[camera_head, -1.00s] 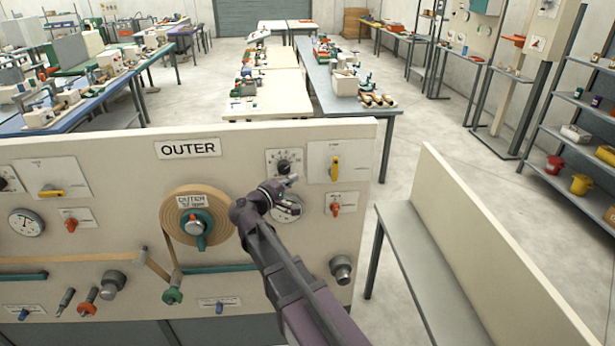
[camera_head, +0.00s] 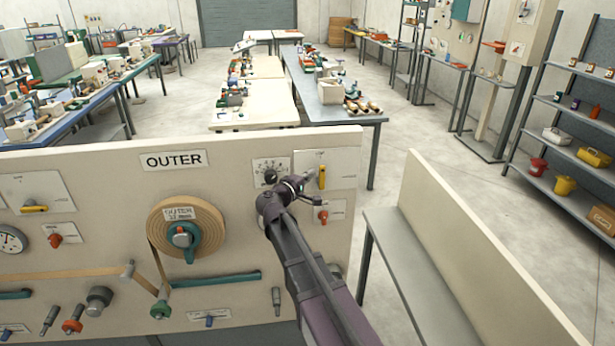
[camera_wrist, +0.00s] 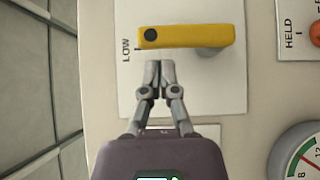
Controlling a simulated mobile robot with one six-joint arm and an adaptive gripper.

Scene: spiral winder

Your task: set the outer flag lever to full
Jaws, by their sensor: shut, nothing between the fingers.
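A yellow lever (camera_head: 322,177) stands upright on a white plate at the upper right of the OUTER panel (camera_head: 110,175). In the wrist view the same lever (camera_wrist: 190,36) lies across the top of the picture, with the word LOW beside its dark-dotted end. My gripper (camera_wrist: 159,66) is shut and empty, its fingertips just below the lever in that picture; I cannot tell whether they touch it. In the head view my gripper (camera_head: 308,180) is small, just left of the lever. The plate's other markings are hidden or too small to read.
A red knob (camera_head: 323,215) sits below the lever, and a black knob (camera_head: 270,176) to its left. In the wrist view a gauge (camera_wrist: 300,155) is at lower right. A tape roll (camera_head: 210,230) is further left. A bench with an upright board (camera_head: 480,260) stands right of the panel.

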